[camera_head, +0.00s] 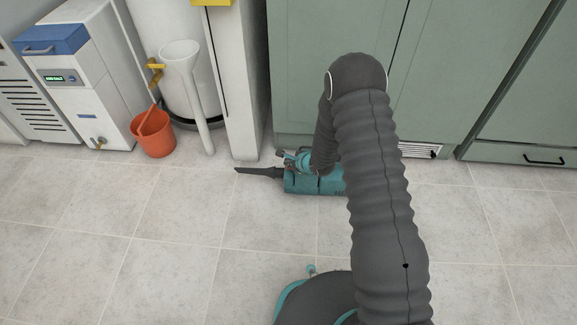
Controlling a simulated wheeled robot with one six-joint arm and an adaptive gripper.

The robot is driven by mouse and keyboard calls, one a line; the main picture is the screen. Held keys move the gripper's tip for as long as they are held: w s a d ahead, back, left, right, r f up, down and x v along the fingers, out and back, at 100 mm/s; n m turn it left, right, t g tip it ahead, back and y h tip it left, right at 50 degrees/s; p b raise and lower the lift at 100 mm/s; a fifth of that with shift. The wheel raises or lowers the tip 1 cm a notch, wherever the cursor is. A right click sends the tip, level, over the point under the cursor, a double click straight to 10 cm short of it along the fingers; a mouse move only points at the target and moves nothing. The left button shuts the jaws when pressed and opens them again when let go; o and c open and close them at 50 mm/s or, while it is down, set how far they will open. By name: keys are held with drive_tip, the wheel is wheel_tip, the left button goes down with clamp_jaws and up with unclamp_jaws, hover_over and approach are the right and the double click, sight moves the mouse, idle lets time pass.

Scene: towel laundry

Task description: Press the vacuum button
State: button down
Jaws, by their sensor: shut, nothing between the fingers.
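The vacuum (305,183) is a small teal and dark unit lying on the tiled floor, with a dark nozzle (258,172) pointing left. Its right end is hidden behind my arm. My gripper (290,160) is small in view, at the end of my dark grey arm. It is shut and empty, and appears just over or against the top of the vacuum's left part. I cannot tell whether it touches the vacuum. I cannot make out the vacuum's button.
Green cabinets (300,70) stand close behind the vacuum. A white post (232,100), an orange bucket (154,131) and a white machine with a blue drawer (82,75) are at the left. The tiled floor (170,240) is clear in front and to the left.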

drive_tip(key=shift+s+d+f, duration=0.15)
drive_tip(key=shift+d+f, duration=0.05)
drive_tip(key=shift+f, duration=0.55)
idle(0.3)
drive_tip(key=shift+r, duration=0.3)
idle(0.3)
drive_tip(key=shift+s+p, duration=0.2)
drive_tip(key=shift+p, duration=0.25)
drive_tip(key=shift+d+r+p, duration=0.1)
drive_tip(key=shift+r+p, duration=0.35)
drive_tip(key=shift+r, duration=0.05)
drive_tip(key=r+p, duration=0.2)
drive_tip(key=r, duration=0.1)
drive_tip(key=r+p, duration=0.2)
drive_tip(key=shift+w+a+r+p, duration=0.15)
drive_tip(key=shift+a+r+p, duration=0.05)
drive_tip(key=shift+r+p, duration=0.2)
idle(1.0)
